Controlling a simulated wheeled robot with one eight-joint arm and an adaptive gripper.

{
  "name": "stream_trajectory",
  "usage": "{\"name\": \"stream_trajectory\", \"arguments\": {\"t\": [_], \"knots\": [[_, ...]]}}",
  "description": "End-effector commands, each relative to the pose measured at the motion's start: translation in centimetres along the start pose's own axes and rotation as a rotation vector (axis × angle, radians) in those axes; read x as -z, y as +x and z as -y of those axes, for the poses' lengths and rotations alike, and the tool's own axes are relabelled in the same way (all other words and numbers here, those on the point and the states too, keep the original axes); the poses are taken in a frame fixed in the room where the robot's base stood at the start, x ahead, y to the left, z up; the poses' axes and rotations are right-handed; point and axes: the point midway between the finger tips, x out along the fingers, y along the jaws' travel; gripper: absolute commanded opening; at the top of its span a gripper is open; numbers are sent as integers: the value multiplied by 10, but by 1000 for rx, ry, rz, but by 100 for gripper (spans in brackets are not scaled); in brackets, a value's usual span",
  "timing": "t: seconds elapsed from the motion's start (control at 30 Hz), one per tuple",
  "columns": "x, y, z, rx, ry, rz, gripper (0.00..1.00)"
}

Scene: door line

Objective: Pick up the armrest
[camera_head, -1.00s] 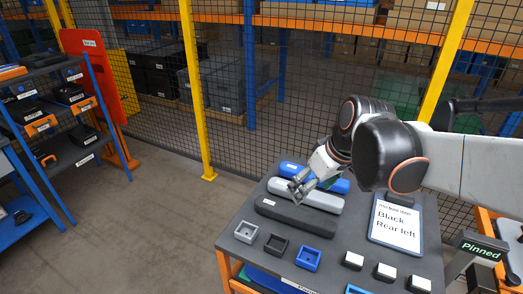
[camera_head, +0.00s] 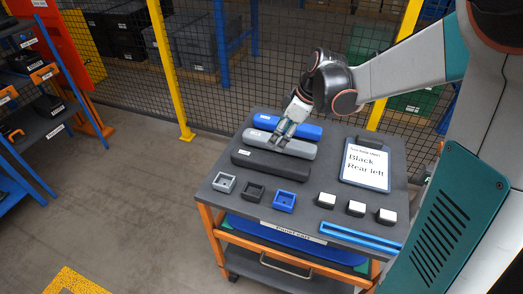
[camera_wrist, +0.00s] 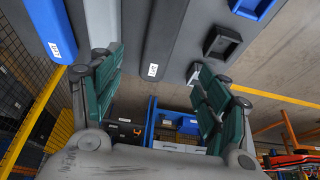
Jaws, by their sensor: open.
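Three long armrests lie side by side on the cart's grey top: a blue one (camera_head: 300,129) at the back, a grey one (camera_head: 297,149) in the middle and a black one (camera_head: 270,164) in front. My gripper (camera_head: 281,138) is open and empty above the armrests, over the grey one in the head view. In the wrist view my teal fingers (camera_wrist: 160,88) are spread wide, with the labelled end of the black armrest (camera_wrist: 165,40) between them. The grey (camera_wrist: 95,18) and blue armrests (camera_wrist: 45,22) show to its left. The exact gap below my fingers is unclear.
The cart top (camera_head: 228,197) also bears small grey, black and blue (camera_head: 284,201) sockets, several white-topped blocks (camera_head: 356,208), and a sign (camera_head: 368,166) reading "Black Rear left". A mesh fence stands behind. A shelf rack (camera_head: 30,110) is at left, with clear floor between.

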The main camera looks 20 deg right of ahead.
Motion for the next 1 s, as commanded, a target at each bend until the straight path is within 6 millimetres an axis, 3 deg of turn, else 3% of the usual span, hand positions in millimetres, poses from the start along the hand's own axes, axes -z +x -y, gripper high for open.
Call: {"name": "stream_trajectory", "arguments": {"t": [0.4,0.77,1.0], "knots": [[-2,71,0,1,-3,1,70],[-6,94,0,0,0,1,70],[-15,128,0,1,-2,1,70]]}}
